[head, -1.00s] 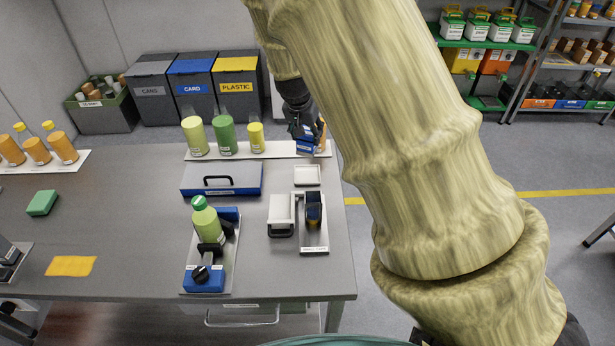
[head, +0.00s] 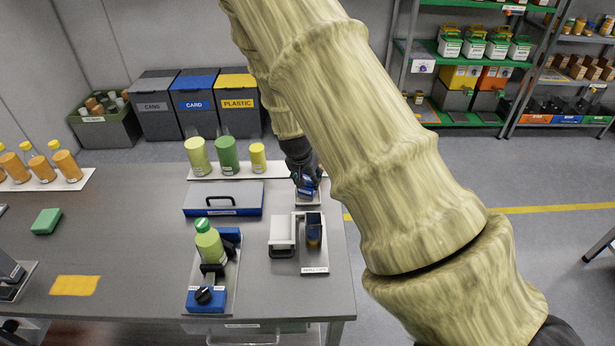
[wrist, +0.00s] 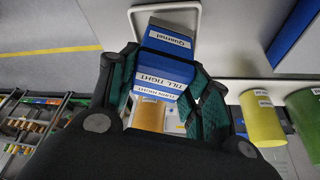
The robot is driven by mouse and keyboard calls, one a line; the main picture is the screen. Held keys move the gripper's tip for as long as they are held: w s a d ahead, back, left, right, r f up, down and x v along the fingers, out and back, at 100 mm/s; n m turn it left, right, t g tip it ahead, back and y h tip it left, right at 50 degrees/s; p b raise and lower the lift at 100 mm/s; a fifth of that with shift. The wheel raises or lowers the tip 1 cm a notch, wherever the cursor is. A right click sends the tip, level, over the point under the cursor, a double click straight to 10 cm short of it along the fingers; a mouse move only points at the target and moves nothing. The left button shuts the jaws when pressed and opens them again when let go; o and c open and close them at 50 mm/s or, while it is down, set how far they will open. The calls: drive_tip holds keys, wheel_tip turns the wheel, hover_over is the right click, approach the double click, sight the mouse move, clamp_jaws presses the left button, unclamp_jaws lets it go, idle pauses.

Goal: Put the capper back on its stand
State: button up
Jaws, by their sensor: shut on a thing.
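The capper (head: 307,190) is a small blue block with white labels, such as "TILL TIGHT" in the wrist view (wrist: 165,68). My gripper (head: 305,178) is shut on it, with the dark green fingers on its two sides in the wrist view (wrist: 160,85). A small white square stand (head: 309,203) lies under the capper on the table and is partly hidden by it. Its raised rim shows around the capper's end in the wrist view (wrist: 134,17). I cannot tell whether the capper touches the stand.
A blue-and-grey case (head: 223,198) lies to the left. A small machine (head: 314,240) with a grey block stands just in front. Green and yellow bottles (head: 228,155) stand on a white strip behind. An orange bottle (wrist: 148,115) shows between the fingers in the wrist view.

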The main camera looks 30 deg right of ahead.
drive_tip(key=shift+f, duration=0.2)
drive_tip(key=shift+f, duration=0.1)
drive_tip(key=o, duration=1.2)
drive_tip(key=shift+b+v, duration=1.6)
drive_tip(key=shift+v, duration=4.5)
